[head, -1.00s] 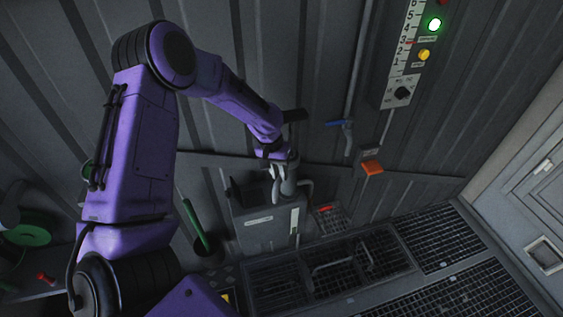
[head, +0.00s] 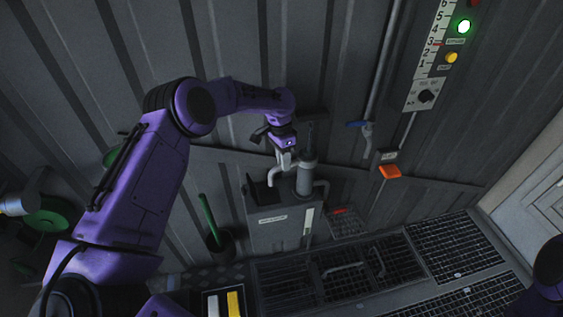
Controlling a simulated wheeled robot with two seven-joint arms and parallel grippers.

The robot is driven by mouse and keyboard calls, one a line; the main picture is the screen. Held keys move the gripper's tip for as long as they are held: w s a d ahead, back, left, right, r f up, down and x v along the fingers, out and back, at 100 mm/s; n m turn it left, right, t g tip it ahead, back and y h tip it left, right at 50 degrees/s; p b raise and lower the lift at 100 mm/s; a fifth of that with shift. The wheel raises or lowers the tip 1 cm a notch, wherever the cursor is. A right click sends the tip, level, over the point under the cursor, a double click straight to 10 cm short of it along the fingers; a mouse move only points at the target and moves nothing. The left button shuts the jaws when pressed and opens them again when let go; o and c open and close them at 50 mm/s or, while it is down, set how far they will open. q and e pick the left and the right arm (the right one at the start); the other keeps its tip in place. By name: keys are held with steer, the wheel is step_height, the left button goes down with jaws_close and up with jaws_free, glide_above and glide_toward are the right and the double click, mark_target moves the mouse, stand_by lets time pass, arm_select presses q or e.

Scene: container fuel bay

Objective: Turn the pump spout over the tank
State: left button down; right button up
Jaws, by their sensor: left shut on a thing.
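The grey pump (head: 306,178) stands upright at the back of the grey tank (head: 268,234), a box with a label and a pale level strip on its front. The pale curved spout (head: 274,178) comes out to the left of the pump and bends down over the tank's dark open top. My left gripper (head: 285,158) is above the tank, shut on the spout near its upper part. The fingers hide part of where the spout meets the pump. My right gripper is out of view.
A gauge panel (head: 428,65) with a lit green lamp hangs above. A green-handled tool (head: 210,220) stands left of the tank. Floor grates (head: 455,245) lie right.

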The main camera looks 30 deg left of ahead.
arm_select(q)
steer(key=shift+w, duration=0.1)
stand_by(0.4)
steer(key=c, duration=1)
jaws_free()
